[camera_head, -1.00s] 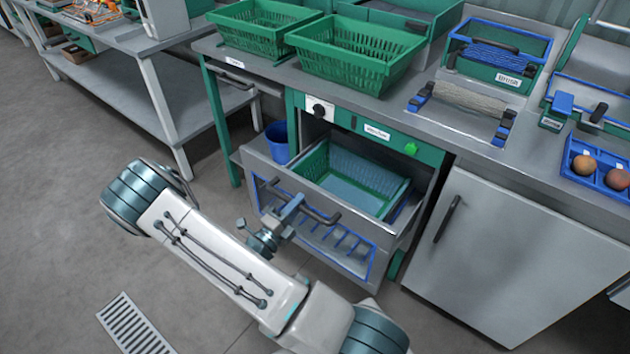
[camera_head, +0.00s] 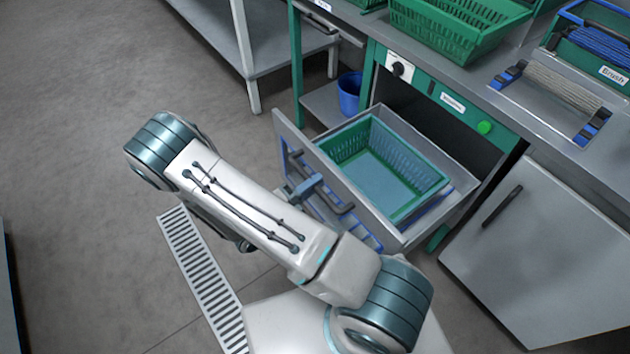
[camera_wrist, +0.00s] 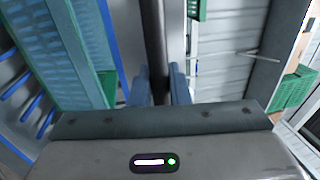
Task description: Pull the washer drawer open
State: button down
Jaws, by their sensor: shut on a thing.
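The washer drawer (camera_head: 448,212) stands well out of the washer bench, with a green basket (camera_head: 358,135) inside it. Its front panel carries a dark bar handle (camera_head: 338,206). My gripper (camera_head: 305,190) is at the handle, partly hidden behind my own arm in the head view. In the wrist view the dark handle bar (camera_wrist: 154,45) runs between the two blue-grey fingers of my gripper (camera_wrist: 160,88), which are shut on it. The washer label (camera_head: 452,103) and a green button (camera_head: 485,127) are on the panel above the opening.
A grey cabinet door (camera_head: 545,250) with a dark handle is right of the drawer. A blue bin (camera_head: 349,93) stands on a low shelf behind the drawer. A green crate (camera_head: 455,25) and a brush tray are on the counter. A floor grate (camera_head: 200,275) lies left; the floor there is clear.

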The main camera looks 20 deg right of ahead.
jog(key=c, duration=1.5)
grip_release()
jog(key=shift+o, duration=0.2)
jog(key=b+v, duration=0.1)
jog(key=v, duration=1.3)
jog(key=shift+f, duration=0.1)
